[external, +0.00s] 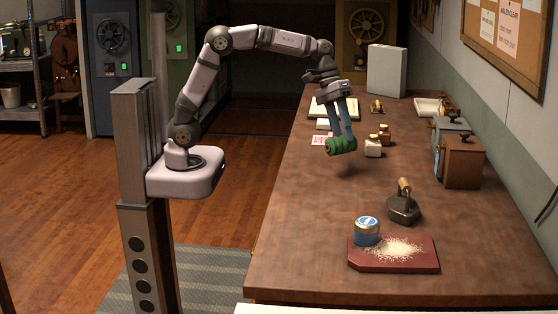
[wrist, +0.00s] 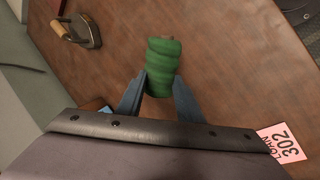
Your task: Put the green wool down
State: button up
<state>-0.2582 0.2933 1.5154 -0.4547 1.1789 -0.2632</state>
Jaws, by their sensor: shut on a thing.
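The green wool (external: 341,146) is a rolled bundle held between the fingertips of my gripper (external: 342,138). My gripper is shut on it and holds it above the left part of the wooden table (external: 310,210), apart from the surface, with a faint shadow below. In the wrist view the wool (wrist: 163,62) stands between the two blue-grey fingers (wrist: 157,92), with bare table around it.
Two small jars (external: 373,148) stand just right of the wool. An iron (external: 403,204) and a red board (external: 395,262) with a blue tin (external: 367,231) are nearer. A pink ticket (wrist: 284,143) lies close by. The table's middle is clear.

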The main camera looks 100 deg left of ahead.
jog(key=shift+r, duration=1.7)
jog(key=p, duration=0.1)
jog(key=f+m+p, duration=0.1)
jog(key=p, duration=0.1)
jog(key=shift+s+d+f+m+g+p, duration=0.15)
jog(key=shift+s+f+m+g+p, duration=0.15)
jog(key=shift+s+g, duration=0.1)
jog(key=s+f+m+p, duration=0.2)
jog(key=s+d+f+m+g+p, duration=0.1)
jog(key=s+f+p, duration=0.1)
jog(key=p, duration=0.1)
jog(key=s+f+m+g+h+p, duration=0.1)
jog(key=s+f+m+p, duration=0.1)
jog(key=p, duration=0.1)
jog(key=shift+d+m, duration=0.3)
jog(key=shift+s+d+f, duration=0.1)
jog(key=shift+s+f, duration=0.2)
jog(key=shift+f, duration=0.05)
jog(key=shift+d+r+p, duration=0.1)
jog(key=shift+p, duration=0.25)
